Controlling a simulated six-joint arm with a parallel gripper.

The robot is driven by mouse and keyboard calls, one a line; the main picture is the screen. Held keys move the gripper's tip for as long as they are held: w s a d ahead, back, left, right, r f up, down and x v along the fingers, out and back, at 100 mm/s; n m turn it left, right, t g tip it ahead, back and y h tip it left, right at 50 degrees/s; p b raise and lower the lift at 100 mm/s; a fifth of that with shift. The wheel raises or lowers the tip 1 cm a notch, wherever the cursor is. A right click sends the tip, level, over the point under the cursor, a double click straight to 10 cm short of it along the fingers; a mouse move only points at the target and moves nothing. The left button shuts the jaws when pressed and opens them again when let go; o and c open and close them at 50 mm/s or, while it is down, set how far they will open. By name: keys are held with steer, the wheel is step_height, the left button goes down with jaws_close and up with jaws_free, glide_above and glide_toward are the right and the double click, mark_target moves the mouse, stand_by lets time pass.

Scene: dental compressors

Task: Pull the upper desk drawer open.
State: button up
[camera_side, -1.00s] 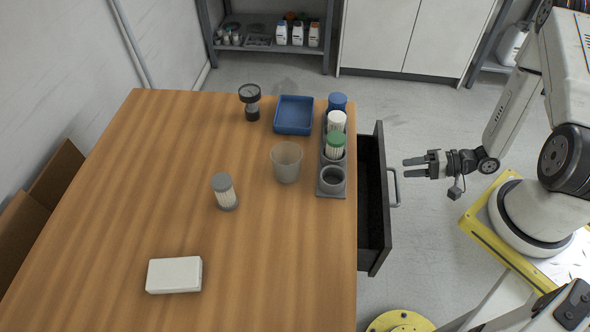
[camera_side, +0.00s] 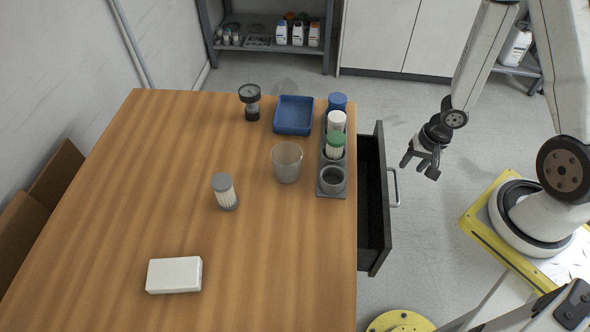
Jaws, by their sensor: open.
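The upper desk drawer (camera_side: 374,230) is black and stands pulled out from the right side of the wooden desk (camera_side: 110,220). Its inside looks dark and empty. A grey bar handle (camera_side: 395,188) is on its front face. My gripper (camera_side: 420,170) is open and empty. It is in the air to the right of the drawer, up and right of the handle in the picture, and apart from it. Its fingers point down and to the left.
A grey rack (camera_side: 330,190) with blue, white and green-capped containers stands along the desk's right edge. A clear cup (camera_side: 287,161), blue tray (camera_side: 293,115), gauge (camera_side: 251,101), grey-capped filter (camera_side: 224,191) and white box (camera_side: 174,275) are also on the desk.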

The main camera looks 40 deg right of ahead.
steer(key=shift+f, duration=0.1)
stand_by(0.3)
steer(key=shift+w+a+f, duration=0.15)
steer(key=shift+f, duration=1.1)
steer(key=shift+w+a+f, duration=0.15)
steer(key=shift+a+f, duration=0.05)
steer(key=shift+f, duration=1)
steer(key=shift+w+a+f, duration=0.15)
steer(key=shift+f, duration=1.1)
steer(key=shift+c, duration=0.3)
jaws_close()
